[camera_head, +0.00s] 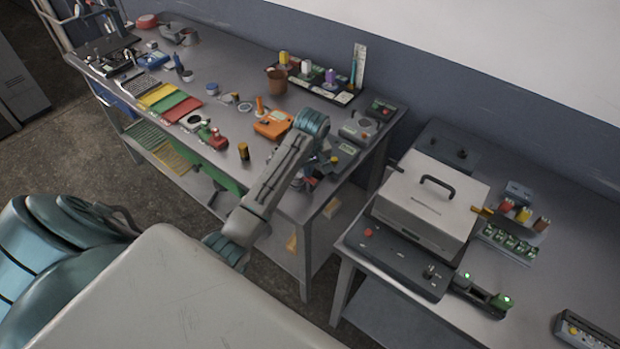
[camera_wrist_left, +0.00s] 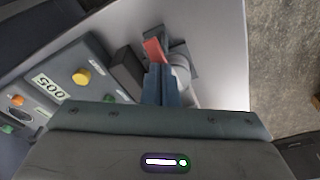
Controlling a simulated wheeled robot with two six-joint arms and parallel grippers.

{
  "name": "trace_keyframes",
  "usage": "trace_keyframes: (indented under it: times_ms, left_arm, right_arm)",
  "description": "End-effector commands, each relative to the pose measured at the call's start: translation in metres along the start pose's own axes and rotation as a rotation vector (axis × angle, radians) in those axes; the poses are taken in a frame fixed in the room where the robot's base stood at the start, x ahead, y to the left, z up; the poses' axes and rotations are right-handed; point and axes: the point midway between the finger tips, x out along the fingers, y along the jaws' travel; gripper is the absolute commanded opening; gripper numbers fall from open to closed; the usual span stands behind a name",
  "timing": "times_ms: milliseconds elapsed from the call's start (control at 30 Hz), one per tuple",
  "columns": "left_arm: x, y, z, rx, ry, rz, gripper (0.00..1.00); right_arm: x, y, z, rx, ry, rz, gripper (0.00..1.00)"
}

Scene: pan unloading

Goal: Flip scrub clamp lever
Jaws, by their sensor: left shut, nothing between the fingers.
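The clamp lever, a red bar (camera_wrist_left: 153,50), shows in the left wrist view at the top centre. It sits on a dark grey clamp body (camera_wrist_left: 186,48) at the edge of the bench top, beside a pale round part. My left gripper (camera_wrist_left: 160,88) is shut, with its blue-grey fingers together just below the red lever in the picture. I cannot tell whether they touch it. In the head view the left gripper (camera_head: 310,182) is low over the right front corner of the left bench, and the clamp is largely hidden there. My right gripper is not in view.
A control box with a yellow knob (camera_wrist_left: 82,77) stands left of the clamp in the wrist view. An orange device (camera_head: 272,125) lies behind my left arm. A white-lidded box (camera_head: 425,205) stands on the right bench, across a gap. Floor lies beyond the bench edge.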

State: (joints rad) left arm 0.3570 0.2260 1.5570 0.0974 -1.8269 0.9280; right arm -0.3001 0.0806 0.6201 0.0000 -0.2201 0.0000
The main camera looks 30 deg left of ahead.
Motion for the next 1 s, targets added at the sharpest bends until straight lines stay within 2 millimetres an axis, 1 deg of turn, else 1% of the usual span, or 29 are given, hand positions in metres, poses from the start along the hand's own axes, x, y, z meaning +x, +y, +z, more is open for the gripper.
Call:
trace_keyframes:
  times_ms: [467, 567, 800, 1000]
  left_arm:
    - [0.006, 0.0, 0.002, 0.0, -0.002, 0.0, 0.0]
    - [0.0, 0.0, 0.001, 0.001, -0.002, -0.001, 0.0]
    - [-0.02, 0.0, -0.003, 0.0, -0.001, 0.0, 0.0]
    - [-0.035, 0.0, -0.005, 0.0, 0.0, 0.002, 0.0]
  right_arm:
    - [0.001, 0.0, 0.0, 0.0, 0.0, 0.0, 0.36]
    - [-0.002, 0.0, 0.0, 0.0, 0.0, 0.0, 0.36]
    - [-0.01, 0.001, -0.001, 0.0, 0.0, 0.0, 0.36]
    - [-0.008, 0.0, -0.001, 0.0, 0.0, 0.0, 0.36]
